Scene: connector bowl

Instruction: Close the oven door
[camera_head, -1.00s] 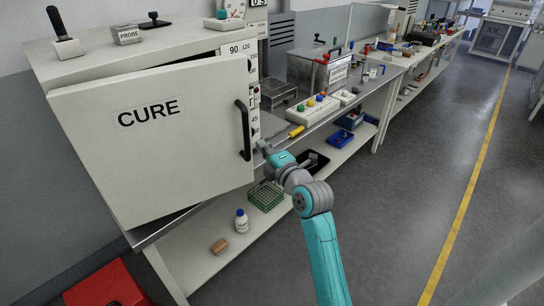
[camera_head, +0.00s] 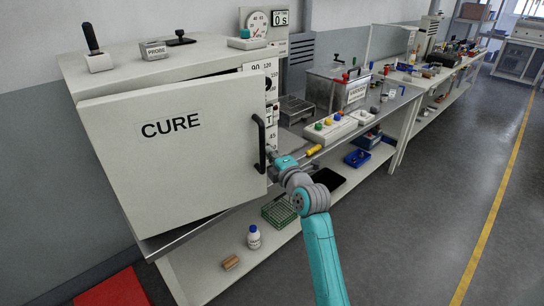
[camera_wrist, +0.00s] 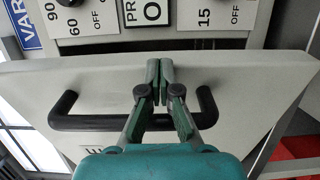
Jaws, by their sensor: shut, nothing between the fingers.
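The oven door (camera_head: 180,165), a pale panel marked CURE, stands partly open, with a gap along its top showing the oven body (camera_head: 150,62) behind. Its black bar handle (camera_head: 259,146) is upright near the door's right edge and shows in the wrist view (camera_wrist: 64,112) too. My gripper (camera_head: 271,156) is just right of the handle in the head view. In the wrist view my gripper (camera_wrist: 160,68) is shut and empty, its fingertips over the door face near the edge. The fingers cover part of the handle; I cannot tell whether they touch it or the door.
The control panel (camera_wrist: 150,14) lies beyond the door edge. A bench with a button box (camera_head: 330,127) and a yellow-handled tool (camera_head: 313,150) is to the right. A lower shelf holds a green rack (camera_head: 279,211) and a white bottle (camera_head: 254,237). The floor at right is clear.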

